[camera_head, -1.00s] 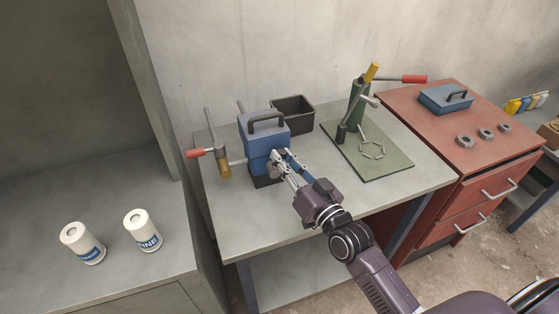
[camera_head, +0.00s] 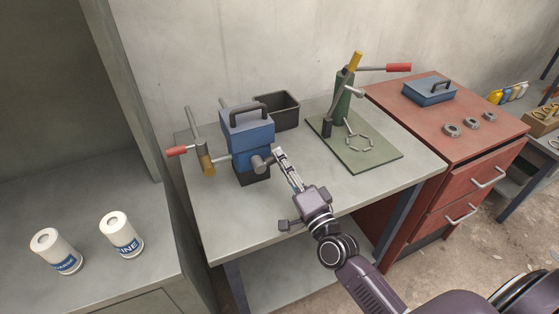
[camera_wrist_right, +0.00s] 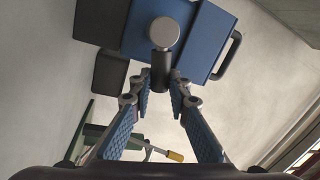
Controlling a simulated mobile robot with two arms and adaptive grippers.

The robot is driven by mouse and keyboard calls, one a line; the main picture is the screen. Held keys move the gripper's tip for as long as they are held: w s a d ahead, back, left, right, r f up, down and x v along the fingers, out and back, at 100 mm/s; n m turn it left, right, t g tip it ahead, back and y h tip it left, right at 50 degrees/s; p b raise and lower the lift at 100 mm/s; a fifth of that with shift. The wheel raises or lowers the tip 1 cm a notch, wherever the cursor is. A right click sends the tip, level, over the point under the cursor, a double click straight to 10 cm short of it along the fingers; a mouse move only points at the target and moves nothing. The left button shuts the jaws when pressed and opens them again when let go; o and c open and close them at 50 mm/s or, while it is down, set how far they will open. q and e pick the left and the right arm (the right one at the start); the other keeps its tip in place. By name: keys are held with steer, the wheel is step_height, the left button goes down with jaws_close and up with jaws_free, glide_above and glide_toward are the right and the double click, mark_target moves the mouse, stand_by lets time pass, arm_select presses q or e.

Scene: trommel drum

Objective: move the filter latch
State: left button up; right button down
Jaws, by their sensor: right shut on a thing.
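The blue box-shaped unit (camera_head: 247,136) stands on the grey bench, with a dark carrying handle on top. A grey round-ended latch (camera_head: 262,162) sticks out of its front. My right gripper (camera_head: 279,156) is at the right side of this latch, with its fingers shut on it. In the right wrist view, the latch's round grey end (camera_wrist_right: 165,32) shows in front of the blue unit (camera_wrist_right: 210,40), and its dark stem (camera_wrist_right: 160,78) lies between my fingertips (camera_wrist_right: 161,86). The exact contact is small and partly hidden. My left gripper is out of view.
A dark bin (camera_head: 276,112) stands behind the unit. A red-handled lever (camera_head: 192,150) is on its left. A green press (camera_head: 342,100) on a green plate (camera_head: 375,152) stands to the right. The bench front (camera_head: 240,215) is clear.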

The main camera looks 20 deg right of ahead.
steer(key=shift+d+f+m+h+b, duration=0.1)
steer(key=shift+f+m+h+b, duration=0.3)
steer(key=shift+m, duration=0.65)
steer(key=shift+f+m+h+b, duration=0.15)
steer(key=shift+f+m, duration=0.35)
steer(key=shift+m, duration=0.55)
steer(key=c, duration=1.8)
jaws_free()
steer(key=s, duration=0.4)
steer(key=s+f, duration=0.1)
steer(key=s, duration=0.3)
steer(key=s+f, duration=0.1)
steer(key=s, duration=0.2)
steer(key=shift+s+d+f, duration=0.15)
steer(key=shift+s+f, duration=0.05)
steer(key=shift+s, duration=0.2)
